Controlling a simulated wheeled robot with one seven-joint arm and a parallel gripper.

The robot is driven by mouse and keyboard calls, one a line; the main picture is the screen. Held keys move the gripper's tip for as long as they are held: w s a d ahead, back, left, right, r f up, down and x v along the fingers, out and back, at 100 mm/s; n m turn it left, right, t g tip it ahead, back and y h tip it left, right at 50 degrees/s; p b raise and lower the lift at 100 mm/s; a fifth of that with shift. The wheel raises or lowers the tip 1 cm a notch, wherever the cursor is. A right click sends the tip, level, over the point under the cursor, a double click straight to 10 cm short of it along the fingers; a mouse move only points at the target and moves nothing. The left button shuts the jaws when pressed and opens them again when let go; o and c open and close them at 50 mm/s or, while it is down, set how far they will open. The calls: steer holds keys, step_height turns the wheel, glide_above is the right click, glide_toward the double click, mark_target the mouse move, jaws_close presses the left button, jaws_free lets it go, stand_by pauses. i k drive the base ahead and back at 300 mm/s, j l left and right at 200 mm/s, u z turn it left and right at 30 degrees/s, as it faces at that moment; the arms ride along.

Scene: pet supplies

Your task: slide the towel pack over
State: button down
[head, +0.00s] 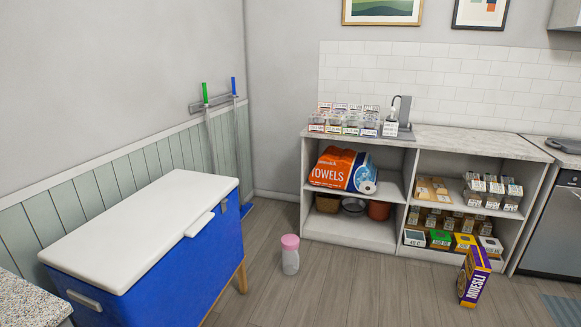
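The towel pack (345,170) is an orange, white and blue package marked "TOWELS". It lies on the upper shelf of the left bay of the shelf unit (372,235), leaning to the left of the bay, with the end of a roll showing at its right. Some bare shelf shows to its right, before the middle divider. My gripper is not in view.
A blue cooler (205,245) with a white lid fills the left front. A pink-capped bottle (290,255) and a muesli box (474,277) stand on the floor before the shelf unit. Baskets and bowls sit below the pack; boxes and cans fill the right bay.

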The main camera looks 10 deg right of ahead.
mark_target(347, 169)
steer(key=i+l+z, duration=0.3)
steer(key=i, duration=0.15)
steer(key=i+l+z, duration=0.15)
steer(key=i+z, duration=0.15)
steer(key=i, duration=0.2)
steer(key=i+l+z, duration=0.1)
steer(key=i+z, duration=0.2)
steer(key=i, duration=0.2)
steer(key=i+l, duration=0.1)
steer(key=i, duration=1.45)
steer(key=i+l, duration=0.1)
steer(key=i, duration=1.45)
steer(key=j+u, duration=0.05)
steer(key=j, duration=0.05)
